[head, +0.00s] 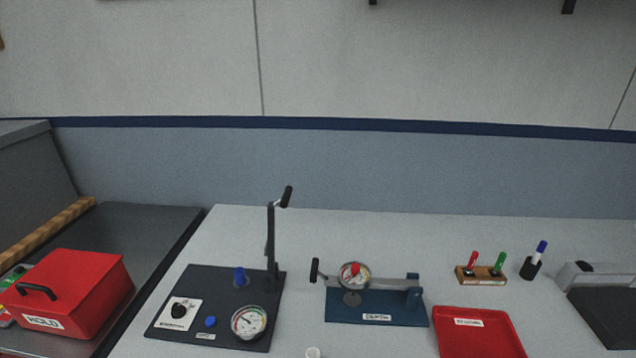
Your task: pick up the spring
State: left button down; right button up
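I cannot make out a spring in the head view. A small whitish round piece (313,352) is cut off by the bottom edge, and I cannot tell what it is. A black fixture plate (178,331) carries a dial gauge (249,322), an upright lever (270,235), a blue knob (210,321) and a blue-topped part (240,277). Neither of my grippers is in view.
A blue gauge stand (345,317) with a dial sits mid-table, with a red tray (480,341) to its right. A marker holder (481,279), a dark cup (530,268) and a grey-black device (606,310) are farther right. A red HOLD box (75,290) is left.

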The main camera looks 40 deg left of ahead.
aim_at(240, 278)
jog(key=u, duration=1.8)
jog(key=j+z, duration=0.3)
jog(key=z, duration=0.15)
jog(key=j+z, duration=0.3)
jog(key=z, duration=0.15)
jog(key=j+z, duration=0.6)
jog(key=z, duration=0.25)
jog(key=k+l, duration=0.05)
